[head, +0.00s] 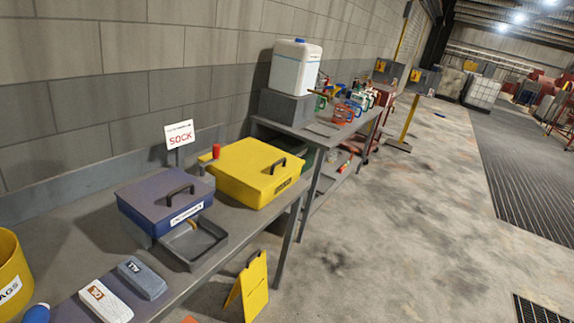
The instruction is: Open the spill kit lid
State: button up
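A yellow box (250,170) with a black handle on its lid stands on the near bench. A dark label on its front is too small to read; it may be the spill kit. Its lid looks shut. Left of it stands a blue-grey box (163,200), also with a black handle and a shut-looking lid; its white label is not legible. My gripper is not in view.
A grey tray (194,243) sits before the blue-grey box. Two small blocks (105,299) and a yellow bucket (10,275) are nearer. A red can (216,151) and a SOCK sign (179,135) stand behind. A yellow floor sign (250,288) stands beside the bench. Open floor lies right.

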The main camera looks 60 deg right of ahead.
aim_at(257, 166)
jog(key=z, duration=1.3)
jog(key=i, duration=2.6)
jog(key=u, duration=0.3)
